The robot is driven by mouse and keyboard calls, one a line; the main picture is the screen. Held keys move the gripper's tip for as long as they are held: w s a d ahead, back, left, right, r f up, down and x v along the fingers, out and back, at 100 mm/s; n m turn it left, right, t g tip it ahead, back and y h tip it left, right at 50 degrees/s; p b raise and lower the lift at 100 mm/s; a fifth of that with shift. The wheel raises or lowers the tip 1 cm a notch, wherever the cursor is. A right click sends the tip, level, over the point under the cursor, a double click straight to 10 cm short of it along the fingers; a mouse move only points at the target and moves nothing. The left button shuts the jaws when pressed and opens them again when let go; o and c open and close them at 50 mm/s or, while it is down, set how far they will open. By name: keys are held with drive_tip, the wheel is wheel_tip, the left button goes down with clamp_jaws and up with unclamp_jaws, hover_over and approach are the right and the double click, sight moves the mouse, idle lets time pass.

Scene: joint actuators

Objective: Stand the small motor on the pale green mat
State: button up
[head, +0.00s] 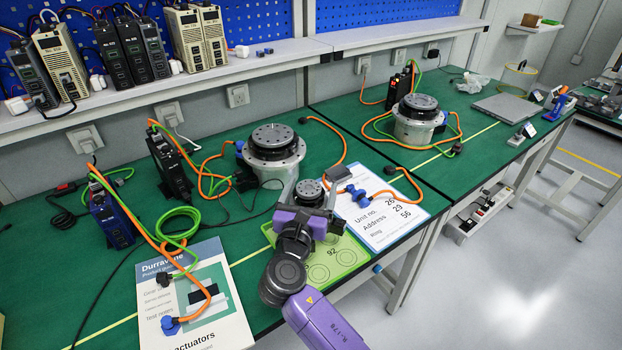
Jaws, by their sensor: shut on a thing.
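The small motor (309,190), dark and round on top, shows just beyond my gripper (312,205), which is shut on it. The motor looks upright; its lower part is hidden by my gripper. The pale green mat (347,254), marked 92 and printed with circles, lies at the front of the green bench. My gripper and wrist cover much of its left and back part. The motor appears over or just behind the mat's back edge; I cannot tell whether it touches anything below.
A large silver motor (274,150) stands close behind my gripper. An orange cable with blue plug (358,196) lies on the white address sheet (394,222) to the right. A printed booklet (220,322) lies left. The bench edge is close in front of the mat.

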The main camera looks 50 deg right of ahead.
drive_tip(key=shift+f+b, duration=0.5)
drive_tip(key=shift+f, duration=1.75)
drive_tip(key=shift+f, duration=0.15)
drive_tip(key=o, duration=2)
drive_tip(key=shift+f, duration=0.15)
drive_tip(key=v, duration=1.2)
